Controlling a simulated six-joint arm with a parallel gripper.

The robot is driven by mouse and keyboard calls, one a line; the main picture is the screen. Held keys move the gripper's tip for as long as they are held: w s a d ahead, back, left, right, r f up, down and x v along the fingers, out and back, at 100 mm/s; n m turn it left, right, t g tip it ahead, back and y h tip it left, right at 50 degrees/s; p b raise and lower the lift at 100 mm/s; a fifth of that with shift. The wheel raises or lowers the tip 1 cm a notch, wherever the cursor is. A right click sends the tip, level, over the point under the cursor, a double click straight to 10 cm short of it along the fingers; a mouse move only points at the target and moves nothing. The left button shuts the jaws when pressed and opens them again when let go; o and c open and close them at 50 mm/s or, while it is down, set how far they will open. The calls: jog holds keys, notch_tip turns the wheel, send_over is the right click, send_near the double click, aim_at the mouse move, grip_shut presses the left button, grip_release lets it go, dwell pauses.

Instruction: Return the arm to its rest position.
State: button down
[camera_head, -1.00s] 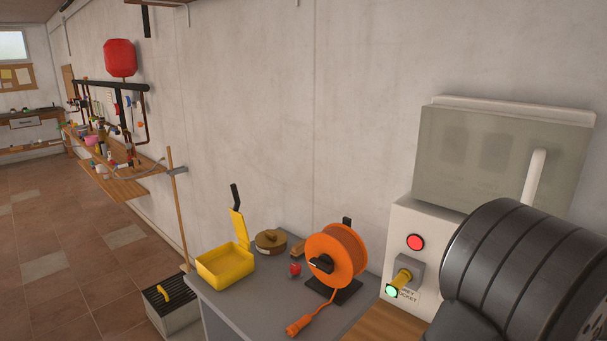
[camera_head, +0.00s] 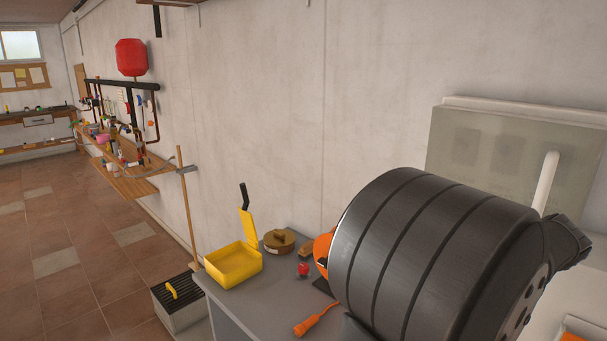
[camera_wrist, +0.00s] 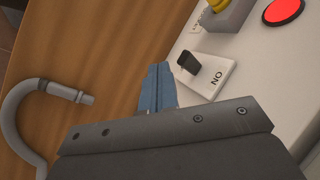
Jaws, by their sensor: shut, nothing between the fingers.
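My gripper (camera_wrist: 158,85) shows in the wrist view with its blue-grey fingers shut together and nothing between them. Its tips point toward a white panel with a black switch (camera_wrist: 188,62) on a plate marked ON. In the head view my dark ribbed arm fills the lower right, and my gripper is out of sight there. My arm hides most of the orange cable reel (camera_head: 323,245) and the front of the control box.
A grey bench (camera_head: 262,300) holds an open yellow box (camera_head: 232,268), a brown round tin (camera_head: 280,241) and a red object (camera_head: 303,270). The wrist view shows a curved grey pipe (camera_wrist: 20,105) and a red button (camera_wrist: 283,11). The floor at left is open.

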jog(key=w+a+r+n+g+h, duration=0.1)
jog(key=w+a+r+n+h, duration=0.1)
jog(key=r+n+h, duration=0.4)
jog(key=shift+w+a+r+n, duration=0.2)
jog(key=shift+a+r+n, duration=0.55)
jog(key=shift+n, duration=0.25)
jog(key=c, duration=2.1)
grip_release()
jog(key=o, duration=0.4)
jog(key=shift+a, duration=0.1)
jog(key=o, duration=1.7)
jog(key=s+a+r+n+t, duration=0.1)
jog(key=s+a+r+t, duration=0.1)
jog(key=s+a, duration=0.3)
jog(key=shift+a+r+h, duration=0.25)
jog(key=shift+a+h, duration=0.15)
jog(key=shift+a, duration=0.8)
jog(key=s+a+f+n+t+h, duration=0.25)
jog(key=s+a+t, duration=0.25)
jog(key=s+a, duration=0.55)
jog(key=a+x, duration=0.1)
jog(key=x, duration=0.9)
jog(key=shift+w+a+f+y, duration=0.2)
jog(key=shift+w+f+y, duration=0.15)
jog(key=shift+w+y, duration=0.15)
